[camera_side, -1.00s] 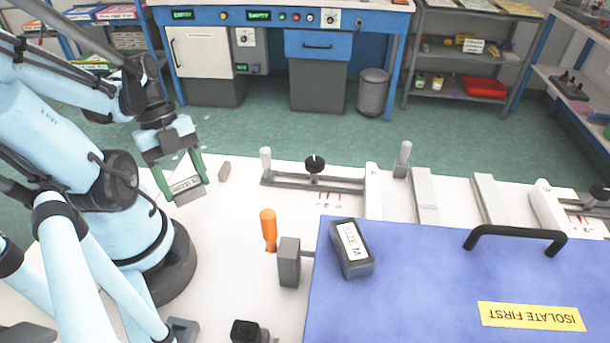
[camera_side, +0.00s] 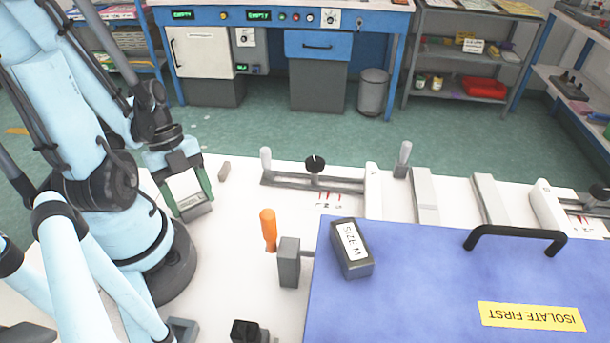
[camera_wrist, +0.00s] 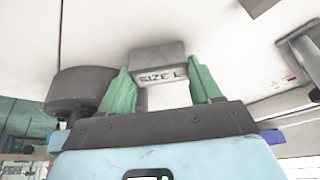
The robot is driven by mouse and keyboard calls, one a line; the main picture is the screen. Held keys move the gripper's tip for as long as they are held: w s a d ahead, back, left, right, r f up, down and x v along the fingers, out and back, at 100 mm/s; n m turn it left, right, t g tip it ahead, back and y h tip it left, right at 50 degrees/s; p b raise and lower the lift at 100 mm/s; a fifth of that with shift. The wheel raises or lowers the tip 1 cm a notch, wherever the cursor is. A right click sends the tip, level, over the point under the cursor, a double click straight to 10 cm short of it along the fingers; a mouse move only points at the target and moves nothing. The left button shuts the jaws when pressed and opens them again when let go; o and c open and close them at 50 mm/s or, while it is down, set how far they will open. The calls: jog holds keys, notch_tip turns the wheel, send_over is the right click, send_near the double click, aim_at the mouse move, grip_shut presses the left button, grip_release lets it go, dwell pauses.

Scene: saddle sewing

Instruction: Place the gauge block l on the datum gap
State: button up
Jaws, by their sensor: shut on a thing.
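The gauge block l (camera_side: 198,211) is a grey block with a white label reading "SIZE L" in the wrist view (camera_wrist: 157,60). My gripper (camera_side: 190,197) has green fingers shut on its two sides, and it holds the block at the left of the white table, beside my arm's base. In the wrist view my gripper (camera_wrist: 160,82) shows the block between its fingertips. I cannot tell whether the block touches the table. Two pale bars, a left one (camera_side: 425,196) and a right one (camera_side: 491,199), lie apart at the back right; I cannot tell if this is the datum gap.
A dark block labelled "SIZE M" (camera_side: 352,249) lies on the blue panel (camera_side: 420,280), which has a black handle (camera_side: 515,234). An orange-handled tool (camera_side: 268,229) and grey block (camera_side: 289,262) stand left of it. A slide fixture with a black knob (camera_side: 315,164) is behind.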

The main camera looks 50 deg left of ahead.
jog(key=shift+f, duration=0.15)
jog(key=o, duration=1.5)
jog(key=shift+v, duration=5.8)
jog(key=shift+r, duration=0.2)
jog(key=shift+c, duration=0.6)
jog(key=shift+r, duration=0.15)
jog(key=c, duration=0.3)
